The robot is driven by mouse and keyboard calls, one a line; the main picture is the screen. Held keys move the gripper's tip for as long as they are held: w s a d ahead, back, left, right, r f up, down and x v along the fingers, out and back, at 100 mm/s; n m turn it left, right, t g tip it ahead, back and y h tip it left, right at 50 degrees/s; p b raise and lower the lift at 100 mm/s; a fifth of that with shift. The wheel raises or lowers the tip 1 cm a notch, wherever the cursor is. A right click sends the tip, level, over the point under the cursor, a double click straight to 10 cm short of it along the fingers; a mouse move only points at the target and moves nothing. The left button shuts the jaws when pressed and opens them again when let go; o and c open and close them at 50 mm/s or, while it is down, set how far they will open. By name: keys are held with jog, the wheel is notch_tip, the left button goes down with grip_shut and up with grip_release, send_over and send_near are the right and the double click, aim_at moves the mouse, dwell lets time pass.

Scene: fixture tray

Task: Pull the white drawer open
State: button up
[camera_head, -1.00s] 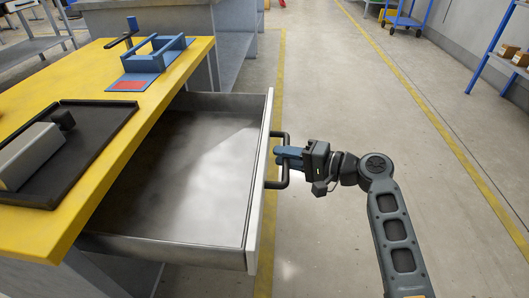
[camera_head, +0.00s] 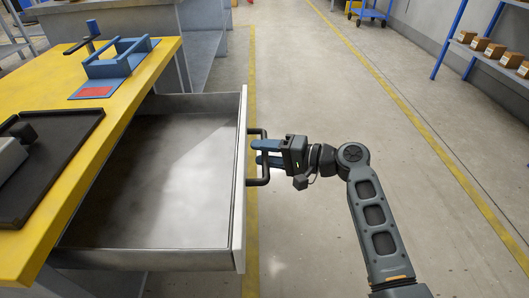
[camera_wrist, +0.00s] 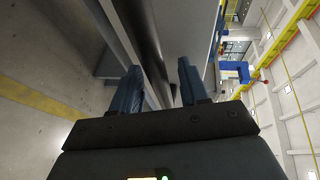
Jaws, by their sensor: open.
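The white drawer (camera_head: 239,190) stands pulled far out from under the yellow-topped bench, and its grey inside is empty. Its dark bar handle (camera_head: 265,172) sticks out from the front panel. My gripper (camera_head: 262,152) is at the handle, with its two blue fingers parted and reaching past the bar toward the panel. In the wrist view the fingers (camera_wrist: 160,85) are apart, with a dark bar between them. Whether either finger touches the bar cannot be told.
A blue fixture (camera_head: 115,65) and a black tray (camera_head: 60,135) with a grey block lie on the yellow bench top (camera_head: 110,112). A shelf with boxes (camera_head: 490,50) stands at the far right. The floor (camera_head: 310,80) between is clear.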

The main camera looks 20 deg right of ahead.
jog(key=p+v, duration=0.1)
jog(key=v, duration=0.6)
jog(key=shift+s+d, duration=0.25)
